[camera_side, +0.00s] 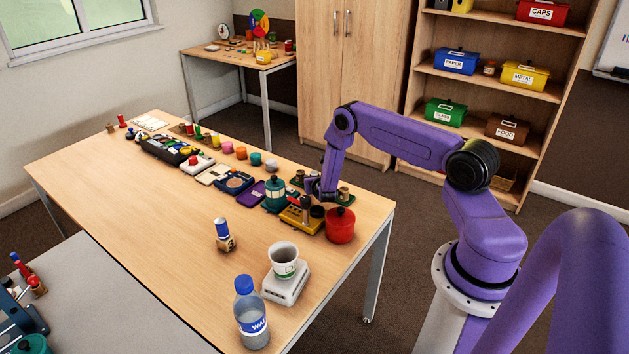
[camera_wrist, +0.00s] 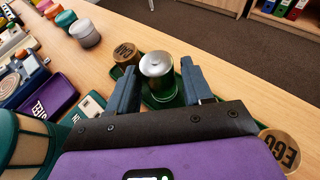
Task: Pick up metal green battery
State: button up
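The metal green battery (camera_wrist: 157,68) stands upright in the wrist view, with a silver top and a green lower body. My gripper (camera_wrist: 160,76) has its two fingers apart, one on each side of the battery. A gap seems to show between each finger and the battery. In the side view my gripper (camera_side: 322,190) is low over the far right part of the table, and the battery cannot be made out clearly there. The battery's lower part is partly hidden by my gripper in the wrist view.
A green tray (camera_wrist: 149,101) lies under the battery. Wooden cylinders stand close by, one at left (camera_wrist: 126,54) and one at right (camera_wrist: 285,148). The table's front left is clear.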

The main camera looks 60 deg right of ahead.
grip_shut()
jog(key=shift+r, duration=0.15)
